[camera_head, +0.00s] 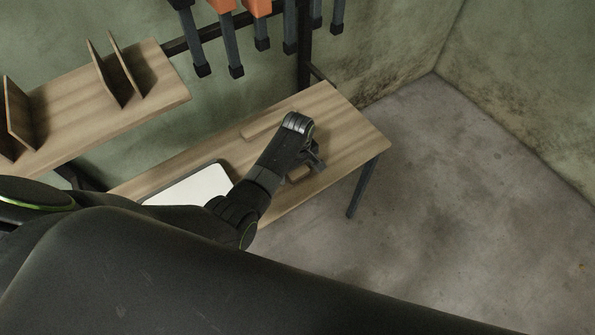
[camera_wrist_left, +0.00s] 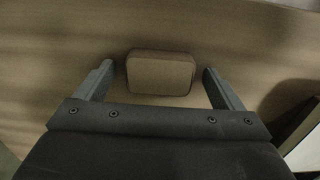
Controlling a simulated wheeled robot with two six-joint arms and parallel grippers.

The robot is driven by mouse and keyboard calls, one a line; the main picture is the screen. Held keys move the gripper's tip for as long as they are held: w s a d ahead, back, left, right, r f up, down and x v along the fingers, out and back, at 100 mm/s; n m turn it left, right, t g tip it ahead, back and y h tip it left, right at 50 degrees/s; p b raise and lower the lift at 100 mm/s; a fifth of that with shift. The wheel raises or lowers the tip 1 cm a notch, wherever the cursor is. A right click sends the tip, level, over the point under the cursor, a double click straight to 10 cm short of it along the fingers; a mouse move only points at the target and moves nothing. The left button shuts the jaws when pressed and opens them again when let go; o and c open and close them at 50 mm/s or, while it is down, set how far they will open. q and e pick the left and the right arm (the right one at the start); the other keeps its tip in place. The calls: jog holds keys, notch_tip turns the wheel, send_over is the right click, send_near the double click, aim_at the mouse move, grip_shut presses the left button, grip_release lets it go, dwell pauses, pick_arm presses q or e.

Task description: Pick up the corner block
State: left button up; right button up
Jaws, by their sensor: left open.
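The corner block (camera_wrist_left: 160,74) is a small brown wooden block with rounded corners, lying on the wooden table (camera_wrist_left: 60,35). In the wrist view it sits between the two fingers of my left gripper (camera_wrist_left: 158,70), with a gap on each side. The fingers are open and do not touch it. In the head view my left gripper (camera_head: 314,160) is low over the right part of the table (camera_head: 345,135), and the block (camera_head: 299,173) shows partly beneath it. My right gripper is not in view.
A white panel with a dark rim (camera_head: 195,188) lies on the table to the left. A flat wooden strip (camera_head: 258,132) lies behind my left arm. A wooden shelf (camera_head: 150,85) with upright boards is at upper left. Clamps (camera_head: 230,50) hang on the wall.

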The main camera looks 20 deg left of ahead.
aim_at(298, 170)
pick_arm(q)
jog(key=shift+c, duration=0.3)
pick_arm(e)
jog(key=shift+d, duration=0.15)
pick_arm(q)
jog(key=c, duration=1)
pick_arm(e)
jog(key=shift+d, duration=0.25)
pick_arm(q)
jog(key=shift+r, duration=0.1)
notch_tip(298, 170, up, 10)
jog(key=shift+p, duration=0.3)
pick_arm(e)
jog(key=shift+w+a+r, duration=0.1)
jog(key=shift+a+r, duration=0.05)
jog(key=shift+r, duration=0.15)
